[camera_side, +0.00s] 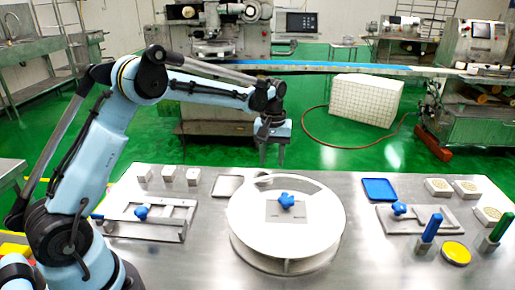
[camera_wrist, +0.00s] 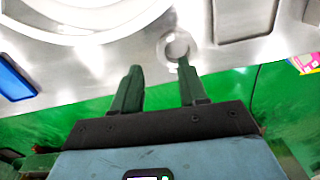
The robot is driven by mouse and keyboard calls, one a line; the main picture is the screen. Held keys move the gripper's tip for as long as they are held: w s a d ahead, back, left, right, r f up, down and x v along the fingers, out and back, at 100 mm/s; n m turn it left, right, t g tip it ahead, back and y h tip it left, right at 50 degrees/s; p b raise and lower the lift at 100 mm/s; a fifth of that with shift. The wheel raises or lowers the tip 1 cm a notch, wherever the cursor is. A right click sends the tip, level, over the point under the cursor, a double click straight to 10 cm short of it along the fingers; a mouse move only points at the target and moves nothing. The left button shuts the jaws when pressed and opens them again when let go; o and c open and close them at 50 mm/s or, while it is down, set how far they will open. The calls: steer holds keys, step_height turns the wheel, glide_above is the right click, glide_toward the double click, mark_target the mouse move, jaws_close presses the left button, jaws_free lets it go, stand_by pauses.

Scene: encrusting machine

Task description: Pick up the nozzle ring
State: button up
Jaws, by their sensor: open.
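The nozzle ring, a small round metal ring (camera_wrist: 165,48), lies on the steel table near its far edge in the wrist view. In the side view a small round piece that looks like it (camera_side: 264,179) shows just behind the big white round disc, partly hidden. My gripper (camera_side: 272,160) is above the table's far edge in the side view, pointing down. In the wrist view my gripper (camera_wrist: 159,68) has its two dark green fingers apart with nothing between them. The tip of the right finger overlaps the ring's lower edge in the picture; contact cannot be told.
The big white disc (camera_side: 250,215) with a blue knob (camera_side: 286,201) stands close to the ring. A flat metal tray (camera_side: 227,186) lies beside it. A blue tray (camera_side: 380,189) and metal fixtures stand to the right. Green floor shows beyond the table edge.

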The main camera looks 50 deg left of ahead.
mark_target(270, 172)
steer(key=shift+a+f, duration=0.2)
steer(key=shift+f, duration=1.35)
steer(key=shift+a+f, duration=0.15)
steer(key=shift+f, duration=1.35)
jaws_close()
